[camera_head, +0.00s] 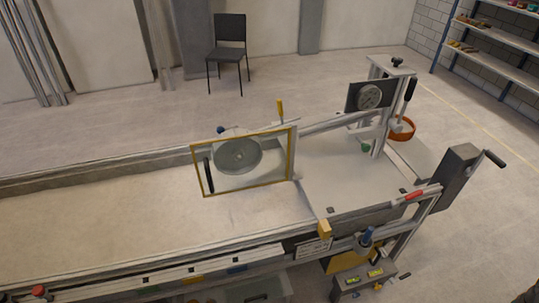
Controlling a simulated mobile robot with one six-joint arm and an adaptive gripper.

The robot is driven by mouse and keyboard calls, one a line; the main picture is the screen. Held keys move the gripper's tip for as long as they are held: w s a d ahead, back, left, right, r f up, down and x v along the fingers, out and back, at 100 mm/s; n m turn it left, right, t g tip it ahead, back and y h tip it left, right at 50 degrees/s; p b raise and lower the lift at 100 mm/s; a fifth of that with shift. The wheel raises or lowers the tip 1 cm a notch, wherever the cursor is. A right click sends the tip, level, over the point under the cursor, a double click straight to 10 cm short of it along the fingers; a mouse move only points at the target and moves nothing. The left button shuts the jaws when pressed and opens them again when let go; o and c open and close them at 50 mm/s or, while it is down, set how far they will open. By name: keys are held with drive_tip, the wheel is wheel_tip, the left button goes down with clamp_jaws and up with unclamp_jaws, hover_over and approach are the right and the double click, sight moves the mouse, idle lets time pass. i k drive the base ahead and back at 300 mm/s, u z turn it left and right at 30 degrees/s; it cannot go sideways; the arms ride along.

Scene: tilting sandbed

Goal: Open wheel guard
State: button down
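The wheel guard (262,173) is a clear panel in a yellow frame. A black upright handle (208,175) sits at the guard's left side. A round grey wheel (238,156) shows through the panel, with its top above the frame. The guard looks closed in front of the wheel. I cannot tell on which side it is hinged. My gripper is not in view.
A post with a dark dial plate (369,96) stands at the right end, near an orange bowl (401,129). A crank box (457,172) and a red-handled lever (414,194) are at right. A small tool shelf (366,279) is at the front. A chair (229,50) stands behind.

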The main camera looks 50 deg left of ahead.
sight(207, 163)
drive_tip(key=k, duration=0.5)
drive_tip(key=u, duration=0.65)
drive_tip(key=i, duration=0.7)
drive_tip(key=u, duration=1.5)
